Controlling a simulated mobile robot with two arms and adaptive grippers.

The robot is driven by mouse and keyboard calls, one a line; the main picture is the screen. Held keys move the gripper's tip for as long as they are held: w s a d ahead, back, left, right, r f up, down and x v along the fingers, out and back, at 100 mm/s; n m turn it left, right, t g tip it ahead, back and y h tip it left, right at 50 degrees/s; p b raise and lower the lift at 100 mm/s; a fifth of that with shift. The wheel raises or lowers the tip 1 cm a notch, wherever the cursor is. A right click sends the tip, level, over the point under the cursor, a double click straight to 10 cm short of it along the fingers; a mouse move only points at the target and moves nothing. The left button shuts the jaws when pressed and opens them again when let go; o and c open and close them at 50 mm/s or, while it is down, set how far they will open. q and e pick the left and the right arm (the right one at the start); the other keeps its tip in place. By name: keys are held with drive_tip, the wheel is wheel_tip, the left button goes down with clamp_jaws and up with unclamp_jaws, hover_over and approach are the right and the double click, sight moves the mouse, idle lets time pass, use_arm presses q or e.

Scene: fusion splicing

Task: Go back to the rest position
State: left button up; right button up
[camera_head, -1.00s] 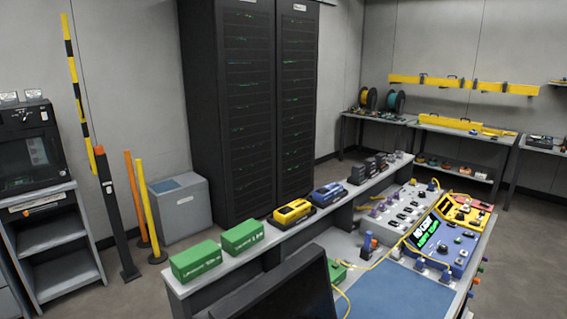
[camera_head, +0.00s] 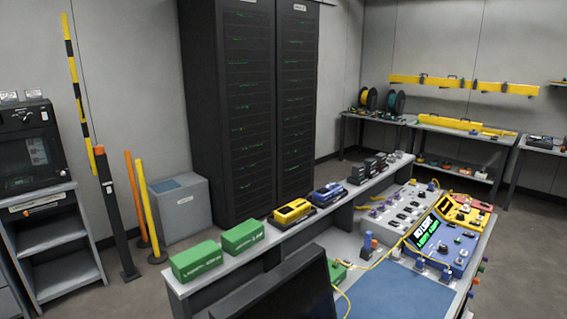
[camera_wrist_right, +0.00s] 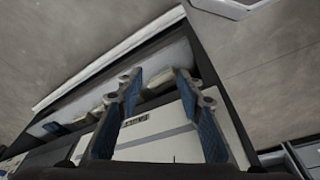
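My right gripper (camera_wrist_right: 158,115) shows in the right wrist view with its two blue-padded fingers spread apart. Nothing is between the fingers. Behind them is a pale labelled panel or box that I cannot identify for sure. Neither gripper shows in the head view, so my left gripper is out of sight. In the head view the workbench carries a blue mat (camera_head: 400,292) and a splicing console with a lit screen (camera_head: 424,231). A yellow cable (camera_head: 380,261) runs over the bench to a small green item (camera_head: 340,272).
A shelf along the bench bears green boxes (camera_head: 196,262), a yellow device (camera_head: 292,211) and a blue device (camera_head: 327,193). Black server racks (camera_head: 245,110) stand behind. A grey bin (camera_head: 181,208) and yellow and orange posts (camera_head: 150,210) stand left. Floor shows at the lower left.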

drive_tip(key=s+d+f+g, duration=0.1)
drive_tip(key=s+d+f, duration=0.2)
drive_tip(key=s+f, duration=1.6)
wheel_tip(320, 180, down, 4)
drive_tip(key=shift+s+d+f+g, duration=0.2)
drive_tip(key=shift+s+g, duration=0.1)
